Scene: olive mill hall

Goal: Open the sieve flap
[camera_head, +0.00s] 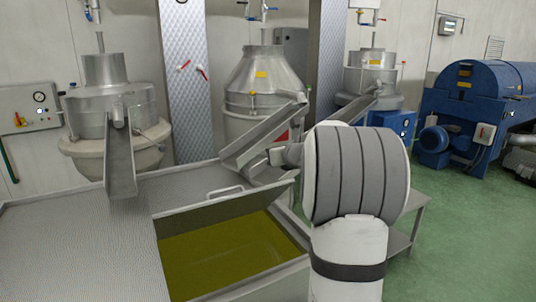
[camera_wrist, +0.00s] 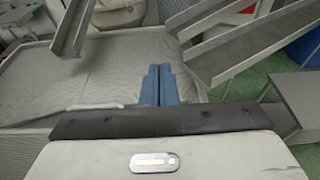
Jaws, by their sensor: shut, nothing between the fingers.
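The metal basin has a fine-patterned grey top (camera_head: 90,240) with a bar handle (camera_head: 225,190) on it. Beside the handle is an opening with yellow-green oil (camera_head: 225,257). A plain grey panel (camera_head: 215,213) slopes along its far side; I cannot tell whether it is the raised flap or the inner wall. In the wrist view my gripper (camera_wrist: 158,84) has its blue fingers together, empty, over the right part of the patterned top (camera_wrist: 90,72). A pale bar (camera_wrist: 95,106), possibly the handle, lies to their left, apart. In the head view my arm hides the fingers.
A metal chute (camera_head: 120,165) overhangs the top at left. Another chute (camera_head: 262,137) slopes down close to my wrist; it also shows in the wrist view (camera_wrist: 215,50). A low grey table (camera_head: 405,215) stands at right. Green floor (camera_head: 470,235) is clear at the lower right.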

